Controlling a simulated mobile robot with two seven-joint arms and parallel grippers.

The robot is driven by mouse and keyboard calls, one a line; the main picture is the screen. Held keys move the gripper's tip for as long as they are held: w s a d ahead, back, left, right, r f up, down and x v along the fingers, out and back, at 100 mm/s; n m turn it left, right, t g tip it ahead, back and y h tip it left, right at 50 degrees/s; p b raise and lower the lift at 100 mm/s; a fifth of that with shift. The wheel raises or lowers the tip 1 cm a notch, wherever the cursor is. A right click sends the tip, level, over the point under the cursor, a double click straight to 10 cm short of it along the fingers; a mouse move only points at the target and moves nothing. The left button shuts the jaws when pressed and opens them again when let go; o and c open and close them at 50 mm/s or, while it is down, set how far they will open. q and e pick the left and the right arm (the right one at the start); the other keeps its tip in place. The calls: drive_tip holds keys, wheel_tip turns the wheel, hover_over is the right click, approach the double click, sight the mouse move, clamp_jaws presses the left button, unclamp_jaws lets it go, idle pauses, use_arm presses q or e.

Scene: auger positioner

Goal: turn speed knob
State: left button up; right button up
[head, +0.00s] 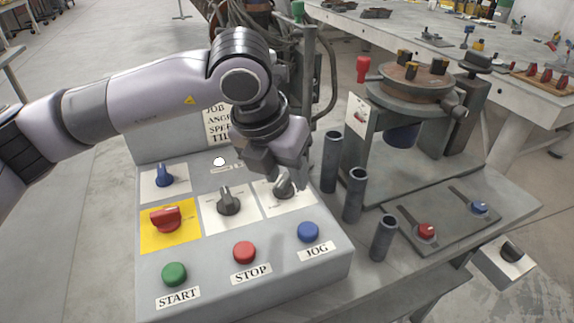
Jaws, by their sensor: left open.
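The grey control box (325,268) has several knobs on its sloped panel: a blue knob (164,175), a red knob on a yellow plate (165,218), a dark grey knob (228,201) and another grey knob (284,190) at the right. Their small labels are too blurred to read, so I cannot tell which one is marked speed. My left gripper (286,181) reaches down over the right-hand grey knob, open, with its fingers around or just above it. It partly hides this knob. I cannot tell whether the fingers touch it. My right gripper is not in view.
Green START (174,274), red STOP (244,252) and blue JOG (308,232) buttons line the box's front. A sign behind is partly hidden by my arm. Upright grey tubes (353,195) and the positioner (412,85) stand to the right, with red and blue-knobbed levers (425,231).

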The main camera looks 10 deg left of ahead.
sight(283, 179)
use_arm(q)
drive_tip(key=shift+n+t+y, duration=0.3)
drive_tip(key=shift+t+y, duration=0.3)
drive_tip(key=shift+w+a+f+p, duration=0.1)
drive_tip(key=shift+w+a+f, duration=0.15)
drive_tip(key=shift+w+f, duration=0.6)
drive_tip(key=shift+w+a+f+p, duration=0.1)
drive_tip(key=shift+w+a+f, duration=0.15)
drive_tip(key=shift+w+f, duration=0.55)
drive_tip(key=shift+w+a+f+p, duration=0.1)
drive_tip(key=shift+w+a+f, duration=0.15)
drive_tip(key=shift+w+f, duration=0.55)
drive_tip(key=shift+s+f, duration=0.15)
drive_tip(key=shift+s, duration=0.05)
clamp_jaws()
